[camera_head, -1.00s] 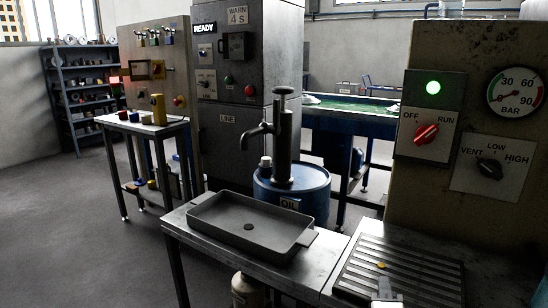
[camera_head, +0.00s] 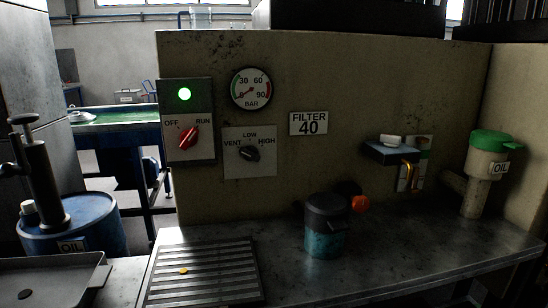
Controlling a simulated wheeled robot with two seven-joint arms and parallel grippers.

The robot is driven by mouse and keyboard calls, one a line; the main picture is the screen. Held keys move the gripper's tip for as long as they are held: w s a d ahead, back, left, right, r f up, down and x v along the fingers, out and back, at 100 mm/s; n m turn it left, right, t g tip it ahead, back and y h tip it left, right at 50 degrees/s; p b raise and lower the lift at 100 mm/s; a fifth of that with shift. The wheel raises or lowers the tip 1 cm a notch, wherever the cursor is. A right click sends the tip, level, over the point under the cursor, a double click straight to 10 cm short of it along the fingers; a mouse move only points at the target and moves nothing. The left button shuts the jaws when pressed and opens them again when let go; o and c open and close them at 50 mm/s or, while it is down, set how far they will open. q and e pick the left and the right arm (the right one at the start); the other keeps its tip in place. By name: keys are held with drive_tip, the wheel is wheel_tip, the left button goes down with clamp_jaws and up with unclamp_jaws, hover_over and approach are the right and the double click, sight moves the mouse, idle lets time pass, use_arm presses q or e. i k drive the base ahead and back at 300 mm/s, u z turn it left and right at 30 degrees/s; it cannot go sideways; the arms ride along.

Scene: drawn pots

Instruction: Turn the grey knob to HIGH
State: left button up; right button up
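The grey knob (camera_head: 250,153) is dark and sits on a pale plate (camera_head: 262,168) on the beige wall panel. The plate reads VENT at left, LOW at top and HIGH at right. The knob's bar slants from upper left to lower right, with its upper-left end toward VENT; its pointer mark is too small to make out. Neither of my grippers shows in this view, and nothing touches the knob.
A gauge (camera_head: 251,89) is above. Below are a ribbed grate (camera_head: 205,285) and a teal-and-black jar (camera_head: 325,235).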

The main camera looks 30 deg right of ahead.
sight(249, 153)
drive_tip(key=z, duration=0.7)
drive_tip(key=i, duration=0.25)
